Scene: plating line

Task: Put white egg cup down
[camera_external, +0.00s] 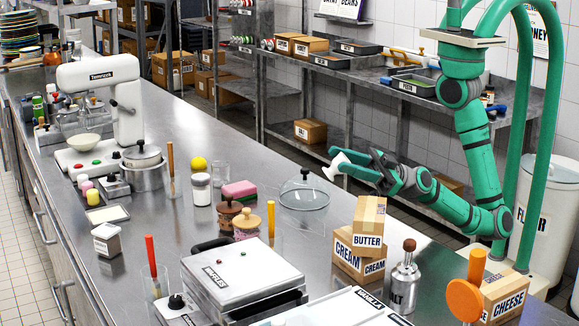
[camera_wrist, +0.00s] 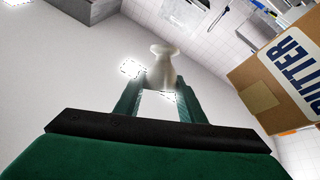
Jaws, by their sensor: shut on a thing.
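The white egg cup (camera_wrist: 163,72) is held between the two fingers of my gripper (camera_wrist: 160,98) in the wrist view. My gripper is shut on it. In the external view the egg cup (camera_external: 338,165) shows at the tip of my gripper (camera_external: 362,166), tilted on its side. It is held in the air, apart from the steel counter (camera_external: 350,215), near the counter's far edge. It is above and to the right of a glass dome lid.
The glass dome lid (camera_external: 303,193) stands on the counter left of the gripper. Butter (camera_external: 369,220) and cream (camera_external: 358,257) boxes are stacked below it in the picture, and a salt bottle (camera_external: 404,285) stands beside them.

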